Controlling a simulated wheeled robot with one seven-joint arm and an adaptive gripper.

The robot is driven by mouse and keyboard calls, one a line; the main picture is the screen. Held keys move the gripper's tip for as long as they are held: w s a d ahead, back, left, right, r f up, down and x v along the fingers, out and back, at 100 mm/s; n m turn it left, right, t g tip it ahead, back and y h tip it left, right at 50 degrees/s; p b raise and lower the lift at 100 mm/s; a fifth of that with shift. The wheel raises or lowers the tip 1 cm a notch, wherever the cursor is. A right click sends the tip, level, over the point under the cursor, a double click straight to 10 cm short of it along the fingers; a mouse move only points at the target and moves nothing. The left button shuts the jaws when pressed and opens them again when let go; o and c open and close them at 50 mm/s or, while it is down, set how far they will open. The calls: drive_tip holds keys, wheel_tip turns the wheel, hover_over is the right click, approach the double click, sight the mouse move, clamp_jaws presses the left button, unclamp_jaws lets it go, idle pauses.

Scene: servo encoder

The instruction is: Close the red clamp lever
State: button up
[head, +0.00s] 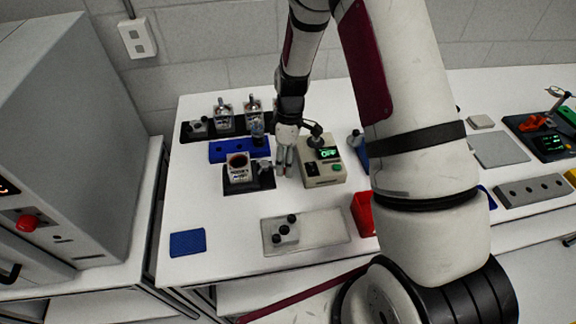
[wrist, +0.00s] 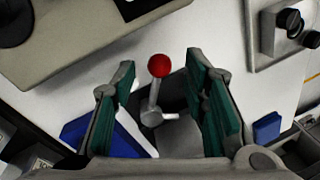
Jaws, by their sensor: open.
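The clamp lever shows in the wrist view as a red ball knob (wrist: 158,66) on a grey metal arm (wrist: 154,98), rising from a grey and black base. My gripper (wrist: 168,82) is open, with its two green-padded fingers on either side of the lever. The knob shows between the fingertips with room on both sides; I cannot tell the depth between them. In the head view my gripper (head: 284,168) points down at the right edge of a dark fixture plate (head: 262,183). The red knob cannot be made out there.
A beige box with a green display (head: 323,172) stands close right of my gripper. A block with a dark round opening (head: 238,168) stands left, with a blue tray (head: 228,152) behind. A grey plate (head: 325,228) and red bin (head: 363,214) are in front.

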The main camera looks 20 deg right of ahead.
drive_tip(key=shift+s+a+f, duration=0.1)
drive_tip(key=shift+f, duration=0.7)
drive_tip(key=shift+c, duration=0.2)
clamp_jaws()
